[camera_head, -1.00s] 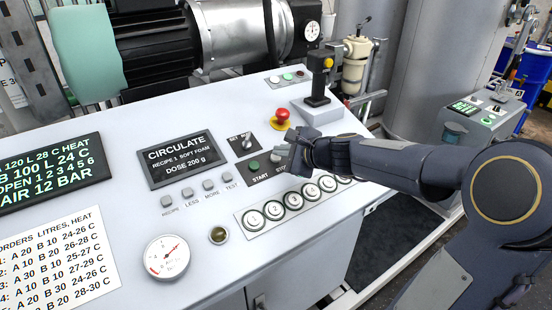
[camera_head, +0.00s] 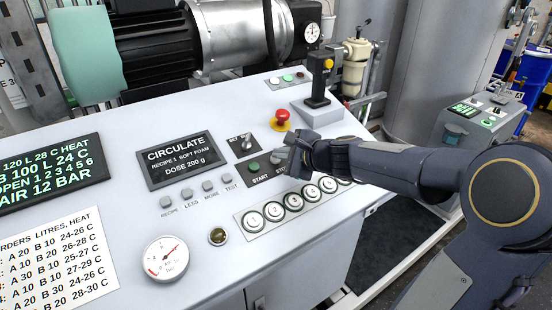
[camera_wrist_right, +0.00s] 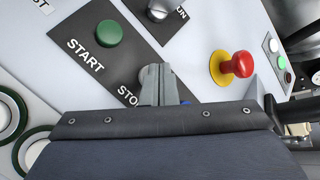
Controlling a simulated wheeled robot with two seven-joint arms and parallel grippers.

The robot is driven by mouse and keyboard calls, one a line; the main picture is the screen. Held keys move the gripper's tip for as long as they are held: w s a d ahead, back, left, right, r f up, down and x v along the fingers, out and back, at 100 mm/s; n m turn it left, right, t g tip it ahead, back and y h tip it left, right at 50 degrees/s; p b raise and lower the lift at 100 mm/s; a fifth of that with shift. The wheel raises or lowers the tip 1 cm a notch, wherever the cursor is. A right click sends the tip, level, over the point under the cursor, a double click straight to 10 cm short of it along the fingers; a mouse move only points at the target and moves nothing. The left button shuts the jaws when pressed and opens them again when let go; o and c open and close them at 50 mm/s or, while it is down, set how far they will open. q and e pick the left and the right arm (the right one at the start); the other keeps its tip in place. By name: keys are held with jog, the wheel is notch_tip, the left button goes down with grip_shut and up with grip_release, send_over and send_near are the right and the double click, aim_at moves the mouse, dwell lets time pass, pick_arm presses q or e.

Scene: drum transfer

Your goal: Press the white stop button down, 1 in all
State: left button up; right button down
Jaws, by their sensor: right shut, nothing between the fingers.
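The white stop button (camera_wrist_right: 143,74) shows only as a pale edge in the right wrist view, beside my fingers and above the STOP label. My right gripper (camera_wrist_right: 158,72) is shut and empty, with its fingertips at the button. They hide most of it, and I cannot tell whether they touch it or whether it is down. In the head view my right gripper (camera_head: 287,155) covers the button's right part, and a pale bit of it (camera_head: 275,157) shows next to the green start button (camera_head: 253,166). My left gripper is not in view.
The red emergency button (camera_head: 282,115) on its yellow base stands behind my right gripper. A joystick box (camera_head: 318,112) is farther back right. A row of round numbered buttons (camera_head: 273,211) lies just in front. The CIRCULATE display (camera_head: 181,158) is to the left.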

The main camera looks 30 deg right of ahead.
jog(key=shift+f, duration=0.2)
jog(key=shift+r, duration=0.1)
jog(key=shift+s+r+p, duration=0.25)
jog(key=shift+r+p, duration=0.35)
jog(key=shift+r, duration=0.2)
jog(key=r+p, duration=0.1)
jog(key=s+r+p, duration=0.1)
jog(key=r, duration=0.1)
jog(key=r+p, duration=0.1)
jog(key=p, duration=0.1)
jog(key=shift+s+d+r, duration=0.1)
jog(key=shift+s+r, duration=0.2)
jog(key=shift+r, duration=0.1)
dwell(0.6)
